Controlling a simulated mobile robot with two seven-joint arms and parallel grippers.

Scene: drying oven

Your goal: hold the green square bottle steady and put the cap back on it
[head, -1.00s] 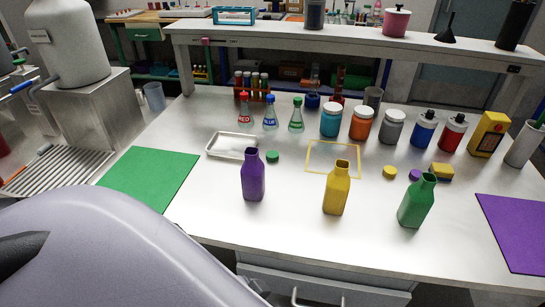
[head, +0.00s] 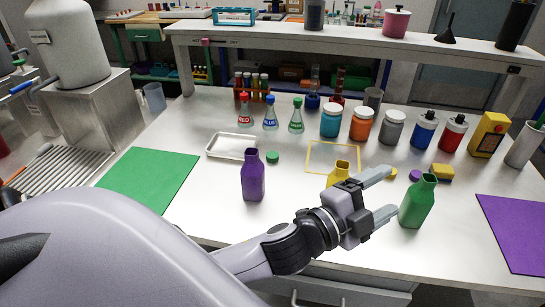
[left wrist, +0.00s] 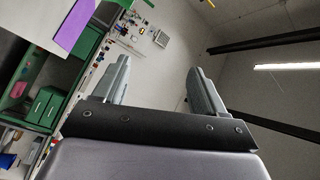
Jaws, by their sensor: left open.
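The green square bottle (head: 416,203) stands upright and uncapped at the front right of the white table. The green cap (head: 272,157) lies on the table behind the purple bottle (head: 253,178), beside the metal tray. My left gripper (head: 382,193) is open and empty, its fingers pointing right towards the green bottle, with a small gap between them and it. It hides most of the yellow bottle (head: 339,172). The left wrist view shows both open fingers (left wrist: 152,88) with nothing between them. My right gripper is not in view.
A yellow cap and a purple cap (head: 414,175) lie behind the green bottle, near a sponge (head: 442,171). Several flasks and jars stand further back. A green mat (head: 150,180) is at left, a purple mat (head: 513,232) at right.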

